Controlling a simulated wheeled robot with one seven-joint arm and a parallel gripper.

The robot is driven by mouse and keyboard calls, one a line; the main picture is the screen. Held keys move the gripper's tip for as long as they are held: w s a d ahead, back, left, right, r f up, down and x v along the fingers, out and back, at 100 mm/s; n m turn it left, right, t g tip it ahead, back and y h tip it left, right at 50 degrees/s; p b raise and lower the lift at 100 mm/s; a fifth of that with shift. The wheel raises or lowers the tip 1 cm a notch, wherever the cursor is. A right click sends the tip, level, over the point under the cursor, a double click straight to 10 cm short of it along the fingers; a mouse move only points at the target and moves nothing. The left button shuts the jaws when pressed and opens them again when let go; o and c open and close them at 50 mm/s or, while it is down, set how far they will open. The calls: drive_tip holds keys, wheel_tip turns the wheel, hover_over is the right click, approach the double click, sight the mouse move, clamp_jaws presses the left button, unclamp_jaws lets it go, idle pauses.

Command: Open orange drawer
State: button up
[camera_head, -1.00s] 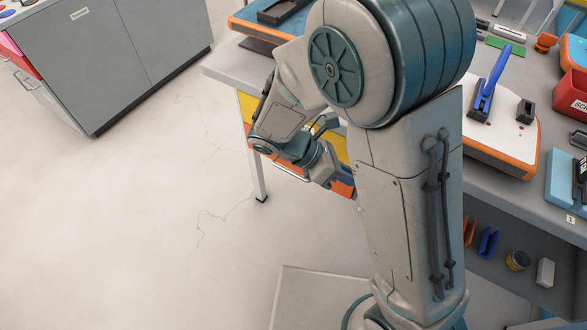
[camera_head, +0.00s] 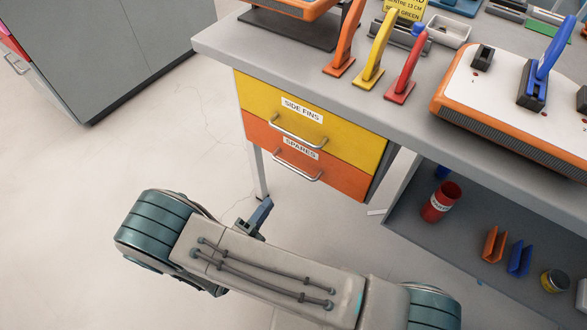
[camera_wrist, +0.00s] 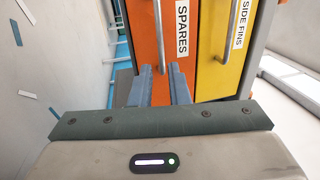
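The orange drawer (camera_head: 335,179), labelled SPARES, is the lower of two drawers under the desk and looks shut. Its curved metal handle (camera_head: 298,167) crosses its front. In the wrist view, the orange drawer (camera_wrist: 184,58) appears turned on its side, with its handle (camera_wrist: 160,35) running toward the gap between my fingertips. My gripper (camera_head: 262,210) is below and left of the handle in the head view, apart from it. In the wrist view, my gripper (camera_wrist: 161,70) has its two fingers apart, with orange showing between them. The second finger is mostly hidden in the head view.
The yellow SIDE FINS drawer (camera_head: 345,139) sits directly above. The desk top (camera_head: 225,45) overhangs both drawers, and a desk leg (camera_head: 257,175) stands at left. A shelf (camera_head: 420,215) with a red can (camera_head: 441,202) is at right. Open floor (camera_head: 100,160) lies left.

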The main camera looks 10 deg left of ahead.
sight(294, 169)
drive_tip(key=b+x, duration=0.1)
drive_tip(key=x, duration=1.2)
drive_tip(key=shift+w+d, duration=0.15)
drive_tip(key=shift+d, duration=0.05)
clamp_jaws()
